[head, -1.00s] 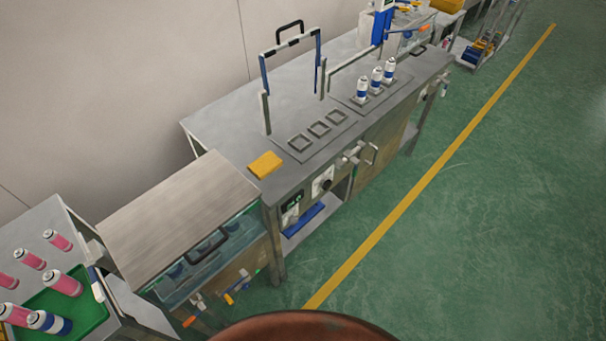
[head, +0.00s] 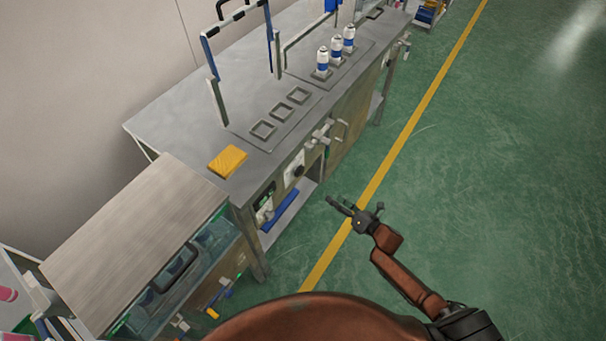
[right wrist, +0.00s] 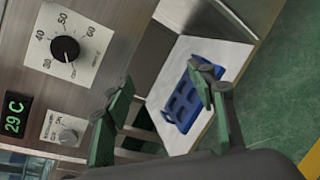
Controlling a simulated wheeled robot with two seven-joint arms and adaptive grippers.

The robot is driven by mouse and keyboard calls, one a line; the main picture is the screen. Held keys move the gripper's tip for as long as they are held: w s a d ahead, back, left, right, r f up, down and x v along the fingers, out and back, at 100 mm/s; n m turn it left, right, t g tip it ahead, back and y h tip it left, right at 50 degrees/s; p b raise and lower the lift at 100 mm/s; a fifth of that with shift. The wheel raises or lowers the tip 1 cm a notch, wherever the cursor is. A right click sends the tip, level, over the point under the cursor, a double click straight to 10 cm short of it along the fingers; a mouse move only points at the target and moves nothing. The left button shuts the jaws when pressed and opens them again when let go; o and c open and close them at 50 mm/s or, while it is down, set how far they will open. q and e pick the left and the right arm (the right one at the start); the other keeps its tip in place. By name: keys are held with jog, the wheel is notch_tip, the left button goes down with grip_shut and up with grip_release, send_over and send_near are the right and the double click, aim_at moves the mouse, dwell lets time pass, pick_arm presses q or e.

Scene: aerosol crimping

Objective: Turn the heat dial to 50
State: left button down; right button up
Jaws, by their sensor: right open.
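The heat dial is a black round knob (right wrist: 65,50) on a pale plate with numbers around it, in the right wrist view. Its pale mark appears at the knob's lower edge, away from the 50 at the top. The dial also shows small on the bench front in the head view (head: 298,170). A green display (right wrist: 14,116) below it reads 29 C. My right gripper (head: 340,203) is open and empty, out in front of the bench and apart from the dial. Its fingers (right wrist: 160,112) are spread in the right wrist view. My left gripper is not in view.
A smaller grey knob (right wrist: 68,136) sits beside the display. A blue tray (right wrist: 190,95) lies on the shelf under the bench. A valve handle (head: 325,132) sticks out right of the dial. A yellow block (head: 228,161) lies on the bench top. The green floor ahead is clear.

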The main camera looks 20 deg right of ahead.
aim_at(301, 173)
jog(key=w+a+r+n+y+b, duration=0.1)
jog(key=a+r+n+y, duration=0.15)
jog(key=r+n, duration=0.3)
jog(key=w+a+r+n+y, duration=0.2)
jog(key=a+r+n, duration=0.2)
jog(key=r, duration=0.2)
jog(key=x, duration=0.4)
jog(key=r+b+x, duration=0.1)
jog(key=x, duration=0.1)
jog(key=shift+w+a, duration=0.15)
jog(key=shift+a, duration=0.3)
jog(key=shift+w+a, duration=0.35)
jog(key=shift+w, duration=0.05)
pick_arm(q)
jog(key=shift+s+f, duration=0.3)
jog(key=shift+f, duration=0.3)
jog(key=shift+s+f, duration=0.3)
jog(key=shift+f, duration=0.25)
pick_arm(e)
jog(key=c, duration=1.2)
jog(key=shift+o, duration=0.2)
